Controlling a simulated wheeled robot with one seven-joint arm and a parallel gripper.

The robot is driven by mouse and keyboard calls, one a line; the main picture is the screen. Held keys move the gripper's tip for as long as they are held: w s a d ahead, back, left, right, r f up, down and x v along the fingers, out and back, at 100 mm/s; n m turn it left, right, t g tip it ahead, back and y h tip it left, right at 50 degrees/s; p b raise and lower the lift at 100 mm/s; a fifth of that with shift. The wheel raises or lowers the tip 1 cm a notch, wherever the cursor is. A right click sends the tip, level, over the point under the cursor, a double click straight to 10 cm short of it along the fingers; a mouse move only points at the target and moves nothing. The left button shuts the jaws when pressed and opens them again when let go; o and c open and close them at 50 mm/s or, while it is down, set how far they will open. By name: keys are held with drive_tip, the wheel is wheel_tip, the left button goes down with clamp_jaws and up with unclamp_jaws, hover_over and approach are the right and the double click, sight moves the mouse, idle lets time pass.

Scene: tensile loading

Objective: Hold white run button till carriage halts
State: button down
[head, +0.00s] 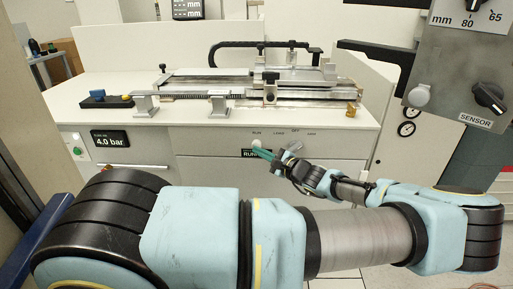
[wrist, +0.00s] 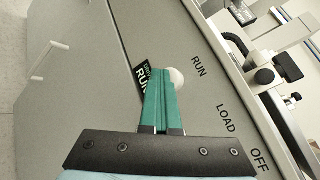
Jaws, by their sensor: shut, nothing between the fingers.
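The white run button (head: 256,143) is on the grey front panel of the machine, under the RUN label. In the wrist view the round white button (wrist: 178,78) shows just right of my fingertips. My gripper (head: 259,151) has green fingers that are shut and empty, with the tips at the button. In the wrist view the fingers (wrist: 158,72) partly cover the button's left side; I cannot tell whether they press it. The carriage (head: 270,88) appears to be the upright block on the bench-top rails.
A dark display starting with RUN (wrist: 142,80) sits beside the button, partly hidden by my fingers. LOAD (wrist: 226,118) and OFF (wrist: 259,160) labels lie farther along the panel. A 4.0 bar display (head: 111,139) is at left. A grey SENSOR box (head: 450,85) hangs at upper right.

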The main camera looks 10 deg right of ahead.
drive_tip(key=shift+s+a, duration=0.15)
drive_tip(key=shift+s, duration=0.65)
drive_tip(key=shift+s+a+p, duration=0.25)
drive_tip(key=shift+s+p, duration=0.2)
drive_tip(key=shift+s, duration=0.8)
drive_tip(key=shift+s+a+p, duration=0.25)
drive_tip(key=shift+s+p, duration=0.2)
drive_tip(key=shift+s, duration=0.75)
drive_tip(key=s+a+f+n+g, duration=0.1)
drive_tip(key=s+a+n+g, duration=0.35)
drive_tip(key=a+g, duration=0.25)
drive_tip(key=s+a+f+n+g, duration=0.2)
drive_tip(key=s+a+n+g, duration=0.2)
drive_tip(key=a+n+g, duration=0.15)
drive_tip(key=s+a+r+n+h, duration=0.1)
drive_tip(key=r+n+h, duration=0.3)
drive_tip(key=r, duration=0.5)
drive_tip(key=s+a+r+n+h, duration=0.2)
drive_tip(key=r+h, duration=0.4)
drive_tip(key=r, duration=0.3)
drive_tip(key=shift+a+r+n, duration=0.4)
drive_tip(key=shift+a+n, duration=0.45)
drive_tip(key=shift+n, duration=0.15)
